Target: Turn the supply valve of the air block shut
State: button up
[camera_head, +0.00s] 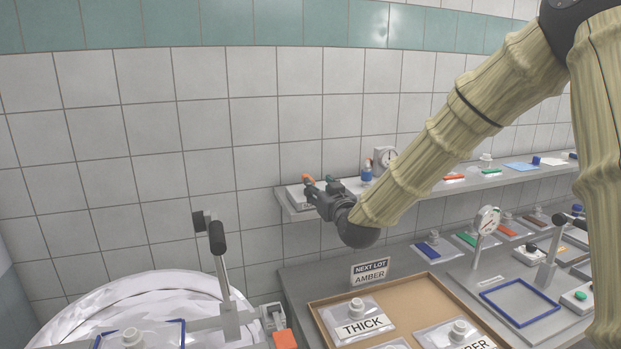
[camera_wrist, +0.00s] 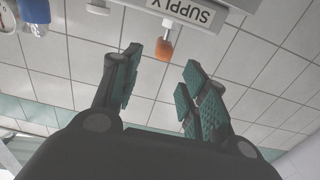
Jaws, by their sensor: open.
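The supply valve's orange handle (camera_wrist: 164,49) shows in the wrist view, on a pale stem under the white air block (camera_wrist: 193,14). The block's "SUPPLY" label is upside down there. My gripper (camera_wrist: 163,66) is open and empty; its green-padded fingers are apart, with the orange handle in the gap between the tips. In the head view my gripper (camera_head: 318,184) is at the left end of the wall shelf, beside the orange handle (camera_head: 307,178). The gripper hides most of the block in that view.
The wall shelf (camera_head: 285,212) also carries a blue-capped bottle (camera_head: 367,174) and a gauge (camera_head: 385,157) right of my gripper. Below are a grey bench with a brown tray (camera_head: 424,290), a dial on a stand (camera_head: 486,222), and a wrapped drum (camera_head: 140,295) at left.

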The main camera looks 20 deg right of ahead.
jog(key=w+p, duration=0.1)
jog(key=w, duration=0.2)
jog(key=w+p, duration=0.1)
jog(key=w, duration=0.2)
jog(key=w+p, duration=0.1)
jog(key=w, duration=0.2)
jog(key=shift+w+a, duration=0.15)
jog(key=shift+a, duration=0.1)
jog(key=shift+f, duration=0.1)
